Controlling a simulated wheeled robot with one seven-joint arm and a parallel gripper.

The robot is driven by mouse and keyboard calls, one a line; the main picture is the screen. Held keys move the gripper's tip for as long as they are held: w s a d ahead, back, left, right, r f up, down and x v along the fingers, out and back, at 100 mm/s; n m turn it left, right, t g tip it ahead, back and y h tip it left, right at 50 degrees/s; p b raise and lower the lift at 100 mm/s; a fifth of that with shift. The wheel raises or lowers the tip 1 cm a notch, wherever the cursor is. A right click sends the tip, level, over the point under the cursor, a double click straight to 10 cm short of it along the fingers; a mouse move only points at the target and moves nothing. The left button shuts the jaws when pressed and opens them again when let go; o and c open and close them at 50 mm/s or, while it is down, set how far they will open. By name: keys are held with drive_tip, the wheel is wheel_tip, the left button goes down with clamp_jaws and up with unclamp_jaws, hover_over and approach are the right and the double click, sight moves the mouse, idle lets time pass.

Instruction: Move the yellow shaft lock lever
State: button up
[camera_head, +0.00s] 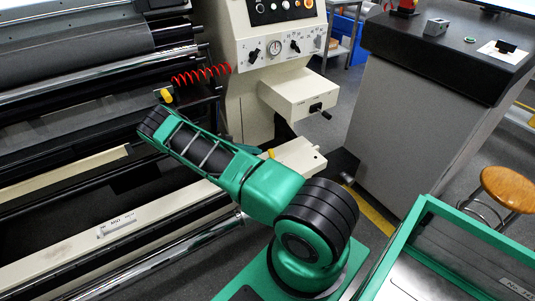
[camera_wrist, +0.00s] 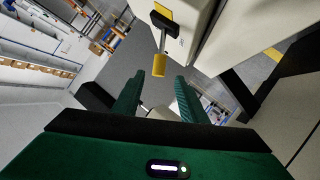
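The yellow shaft lock lever (camera_wrist: 159,64) shows in the wrist view, with a black hub beside a cream machine part. Its handle points down in the picture toward my gripper (camera_wrist: 158,82). My gripper's two green fingers are apart, and nothing is held between them. The handle's rounded end appears between the fingertips in the picture; I cannot tell the depth gap. In the head view a small yellow piece (camera_head: 270,153) shows behind my arm near a cream beam, perhaps this lever. My gripper is mostly hidden behind my arm there.
A yellow knob (camera_head: 166,96) sits near a red coiled cord (camera_head: 202,73) on the roller machine. A cream box with a black crank (camera_head: 318,112) juts out above the beam (camera_head: 300,155). A grey cabinet (camera_head: 415,125) and a wooden stool (camera_head: 510,187) stand at right.

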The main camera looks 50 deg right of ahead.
sight(271, 153)
drive_tip(key=x, duration=0.8)
drive_tip(key=shift+s+d+f, duration=0.2)
drive_tip(key=shift+s+f, duration=0.05)
clamp_jaws()
